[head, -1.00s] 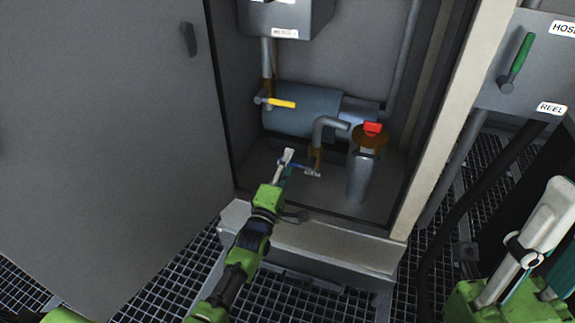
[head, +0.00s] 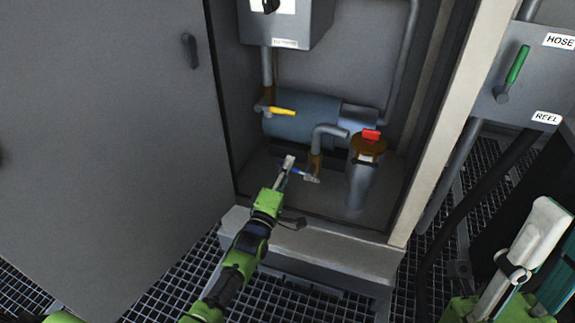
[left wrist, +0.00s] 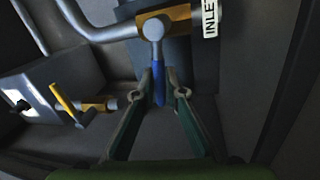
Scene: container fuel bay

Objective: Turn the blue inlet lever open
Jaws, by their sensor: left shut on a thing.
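The blue inlet lever (left wrist: 159,84) hangs from a grey round hub below a brass valve body in the left wrist view. Part of the inlet label (left wrist: 210,18) shows beside it. In the head view the blue lever (head: 292,169) is low in the cabinet, at the pipe elbow's lower end, partly covered by my gripper. My left gripper (head: 287,167) reaches in from the front. In the left wrist view its fingers (left wrist: 160,78) stand on both sides of the lever, shut on it.
A yellow lever (head: 282,111) sits above on the left, and a red handle (head: 371,135) on the filter to the right. The cabinet door (head: 100,130) stands open at left. The sill (head: 310,240) lies below my arm. A green lever (head: 517,65) is at far right.

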